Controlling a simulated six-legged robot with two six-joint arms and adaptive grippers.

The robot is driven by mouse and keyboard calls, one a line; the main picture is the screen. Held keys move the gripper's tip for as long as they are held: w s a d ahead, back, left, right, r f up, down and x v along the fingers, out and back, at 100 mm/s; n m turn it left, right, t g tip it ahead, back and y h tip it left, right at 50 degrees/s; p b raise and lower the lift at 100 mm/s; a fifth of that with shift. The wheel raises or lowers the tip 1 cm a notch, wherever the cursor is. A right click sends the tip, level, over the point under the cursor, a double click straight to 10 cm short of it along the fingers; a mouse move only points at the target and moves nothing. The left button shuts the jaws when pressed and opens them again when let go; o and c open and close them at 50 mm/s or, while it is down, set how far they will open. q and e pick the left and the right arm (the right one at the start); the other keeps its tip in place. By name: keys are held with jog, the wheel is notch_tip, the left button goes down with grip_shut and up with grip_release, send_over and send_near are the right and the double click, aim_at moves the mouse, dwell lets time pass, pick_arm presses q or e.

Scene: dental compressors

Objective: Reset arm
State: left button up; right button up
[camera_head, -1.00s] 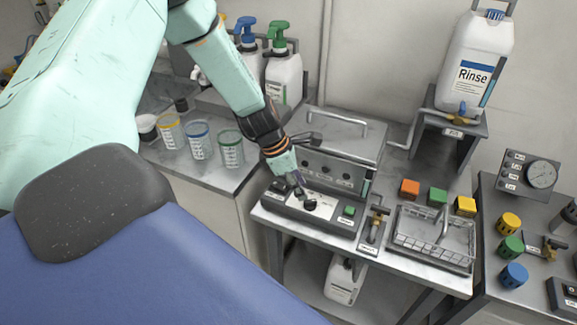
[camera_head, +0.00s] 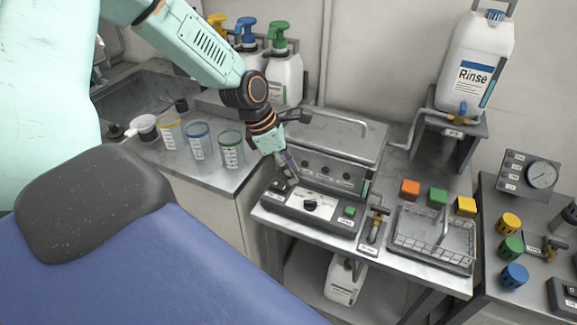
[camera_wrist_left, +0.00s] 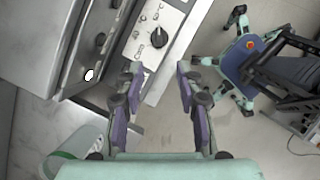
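My left gripper (camera_head: 289,168) is in the middle of the head view, above the control panel (camera_head: 329,217) at the front of the grey machine (camera_head: 333,150). In the left wrist view my left gripper (camera_wrist_left: 158,82) is open, with its two purple fingers apart and nothing between them. The panel's black knob (camera_head: 311,204) is clear of the fingers. The knob also shows in the wrist view (camera_wrist_left: 159,37), beyond the fingertips. My right gripper is in neither view.
Three cups with coloured rims stand left of the gripper, among them a green-rimmed cup (camera_head: 231,150). Pump bottles (camera_head: 285,78) stand behind. A wire basket (camera_head: 433,240), coloured blocks (camera_head: 438,197) and a Rinse jug (camera_head: 474,65) are to the right. A blue padded seat (camera_head: 140,270) fills the front left.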

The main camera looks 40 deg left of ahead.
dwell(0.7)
pick_arm(q)
jog(key=s+d+f+m+t+y+b, duration=0.15)
jog(key=d+f+m, duration=0.25)
jog(key=m, duration=0.4)
jog(key=s+d+f+m+t+b, duration=0.1)
jog(key=d+f+m+b, duration=0.25)
jog(key=m, duration=0.55)
jog(key=s+d+f+m+g+b, duration=0.1)
jog(key=s+f+m+b, duration=0.2)
jog(key=s+f, duration=0.4)
jog(key=s+d+f+m+g+y+b, duration=0.1)
jog(key=s+d+f+m+g+b, duration=0.1)
jog(key=s+f, duration=0.5)
jog(key=s+d+f+m+g+y+b, duration=0.1)
jog(key=s+f+m+b, duration=0.3)
jog(key=s+f, duration=0.4)
jog(key=s+g, duration=0.1)
jog(key=s, duration=0.3)
jog(key=shift+s+d, duration=0.2)
jog(key=shift+d, duration=0.15)
